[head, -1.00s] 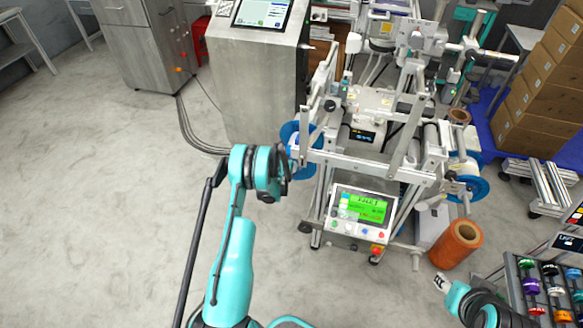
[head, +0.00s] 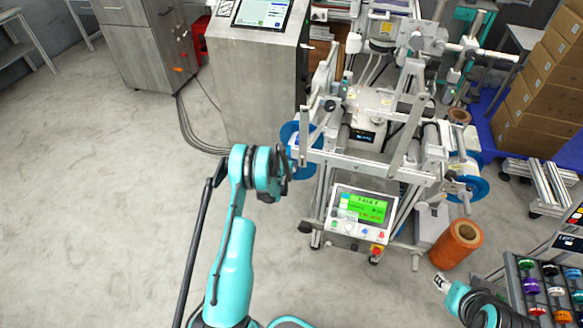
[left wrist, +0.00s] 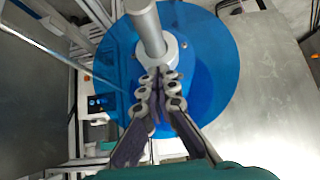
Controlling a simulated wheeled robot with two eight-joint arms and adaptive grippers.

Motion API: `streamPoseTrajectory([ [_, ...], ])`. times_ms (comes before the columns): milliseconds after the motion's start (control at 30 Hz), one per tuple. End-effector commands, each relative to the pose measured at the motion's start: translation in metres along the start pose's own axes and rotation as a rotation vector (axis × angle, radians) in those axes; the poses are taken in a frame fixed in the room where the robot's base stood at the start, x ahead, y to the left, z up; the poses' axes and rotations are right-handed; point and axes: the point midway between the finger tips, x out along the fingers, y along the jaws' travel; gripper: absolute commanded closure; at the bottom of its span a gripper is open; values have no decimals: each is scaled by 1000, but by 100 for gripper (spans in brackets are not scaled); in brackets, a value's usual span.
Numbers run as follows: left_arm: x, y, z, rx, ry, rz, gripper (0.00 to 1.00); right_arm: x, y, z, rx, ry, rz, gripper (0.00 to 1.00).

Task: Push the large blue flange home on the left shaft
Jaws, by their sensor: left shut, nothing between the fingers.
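The large blue flange (left wrist: 218,65) fills the middle of the left wrist view as a broad disc around a grey shaft (left wrist: 147,25). The shaft sticks out through a pale hub (left wrist: 172,50). My left gripper (left wrist: 160,78) is shut and empty, its fingertips at the lower edge of the hub, in front of the disc; I cannot tell whether they touch. In the head view the flange (head: 289,131) shows at the left side of the machine, partly hidden by my left wrist.
The white-framed machine (head: 352,160) has a green-lit screen panel (head: 362,207) at its front. Another blue flange (head: 474,188) is on its right side. An orange roll (head: 457,246) stands on the floor near a reel rack (head: 514,275). A metal cabinet (head: 255,90) stands behind; the left floor is clear.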

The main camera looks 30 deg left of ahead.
Motion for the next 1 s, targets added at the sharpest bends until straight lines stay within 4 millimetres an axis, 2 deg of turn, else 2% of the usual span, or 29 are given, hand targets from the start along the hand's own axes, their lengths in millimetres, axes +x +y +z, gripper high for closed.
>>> streamPoseTrajectory([
  [733, 9, 0, -9, 1, 0, 0, 100, 0, 0, 0, 0, 0, 0, 60],
  [1000, 0, 0, 1, -1, 0, 0, 100, 0, 0, 0, 0, 0, 0, 60],
])
